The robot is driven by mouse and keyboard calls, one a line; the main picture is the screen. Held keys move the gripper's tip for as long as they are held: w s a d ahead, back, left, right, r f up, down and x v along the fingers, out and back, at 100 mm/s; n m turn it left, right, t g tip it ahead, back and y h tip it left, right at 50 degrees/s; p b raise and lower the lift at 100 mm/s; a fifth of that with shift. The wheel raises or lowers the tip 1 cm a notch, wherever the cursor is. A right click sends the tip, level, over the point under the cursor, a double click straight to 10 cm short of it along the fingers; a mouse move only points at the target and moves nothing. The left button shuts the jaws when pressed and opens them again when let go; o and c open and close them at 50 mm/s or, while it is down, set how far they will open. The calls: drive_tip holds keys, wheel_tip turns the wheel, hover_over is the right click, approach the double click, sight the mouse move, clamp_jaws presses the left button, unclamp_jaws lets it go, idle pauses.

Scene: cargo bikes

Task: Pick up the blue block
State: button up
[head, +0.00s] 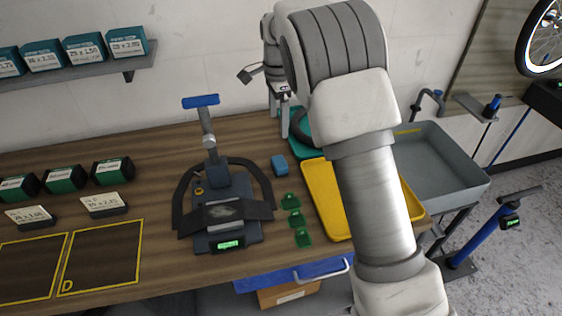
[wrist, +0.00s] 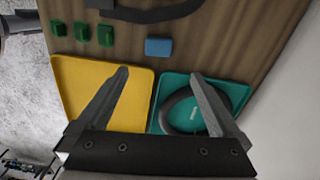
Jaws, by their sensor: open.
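The small blue block (head: 279,164) lies on the wooden workbench, just right of the black clamp device and left of the yellow tray. It also shows in the wrist view (wrist: 158,47), lying on the wood beyond the trays. My gripper (head: 283,117) is at the back of the bench, over the teal tray, behind the block in the head view. In the wrist view its two fingers (wrist: 160,75) are spread wide apart with nothing between them. The block is ahead of the fingertips and apart from them.
A yellow tray (head: 323,207) and a teal tray (wrist: 225,86) holding a black ring lie below my gripper. Small green pieces (head: 292,218) lie near the block. The clamp device (head: 222,187) stands left of it. A grey basin (head: 450,165) is at right.

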sight(279, 161)
wheel_tip(279, 161, down, 16)
drive_tip(key=shift+s+d+f, duration=0.1)
drive_tip(key=shift+f, duration=0.1)
idle(0.4)
drive_tip(key=c, duration=1.3)
drive_tip(key=shift+r, duration=0.15)
drive_tip(key=r, duration=0.4)
drive_tip(key=shift+d+r, duration=0.15)
drive_tip(key=shift+d, duration=0.05)
drive_tip(key=s+d+r, duration=0.1)
drive_tip(key=d+r, duration=0.1)
drive_tip(key=d, duration=0.1)
drive_tip(key=s+d+r, duration=0.1)
drive_tip(key=d+r, duration=0.1)
drive_tip(key=d, duration=0.2)
drive_tip(key=s+d+r, duration=0.2)
drive_tip(key=d, duration=0.1)
drive_tip(key=shift+d+r+b, duration=0.25)
drive_tip(key=shift+d+b, duration=0.05)
drive_tip(key=shift+b, duration=0.05)
